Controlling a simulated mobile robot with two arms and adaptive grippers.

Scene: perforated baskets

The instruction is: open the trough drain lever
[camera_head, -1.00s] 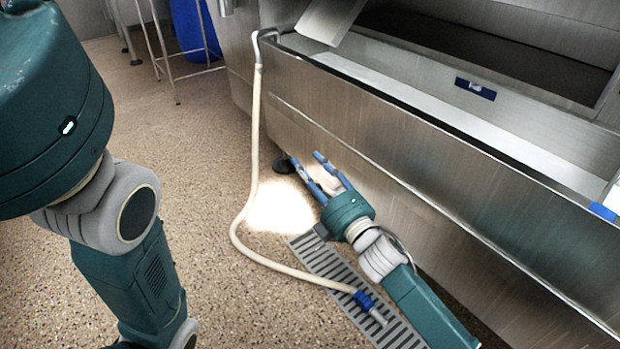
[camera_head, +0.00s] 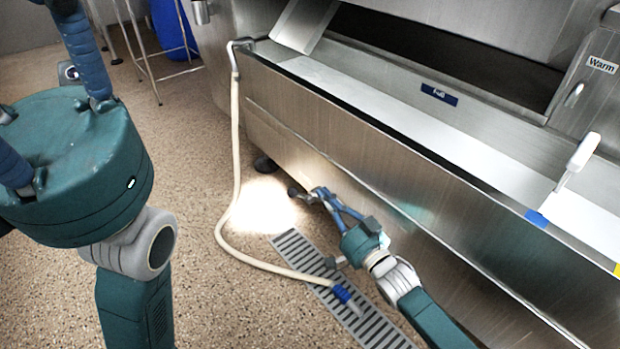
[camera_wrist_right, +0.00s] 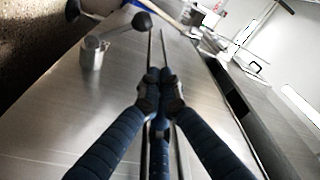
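The stainless trough (camera_head: 330,170) runs diagonally across the head view. My right gripper (camera_head: 318,194) is low beside its front wall, with its blue fingers drawn together. In the right wrist view the fingers (camera_wrist_right: 160,88) meet in front of the wall, and nothing can be made out between them. A dark knob-like part (camera_head: 293,190) shows just beyond the fingertips. I cannot tell if it is the drain lever. The wrist view also shows a dark round part (camera_wrist_right: 142,20) and a small metal cylinder (camera_wrist_right: 93,52), apart from the fingers. My left gripper (camera_head: 45,100) is open and empty, partly cut off.
A cream hose (camera_head: 233,200) hangs from the trough corner to the floor, its blue end (camera_head: 343,293) on the floor grate (camera_head: 300,249). A dark trough foot (camera_head: 265,163) stands near a bright floor patch. Open floor lies left of the hose.

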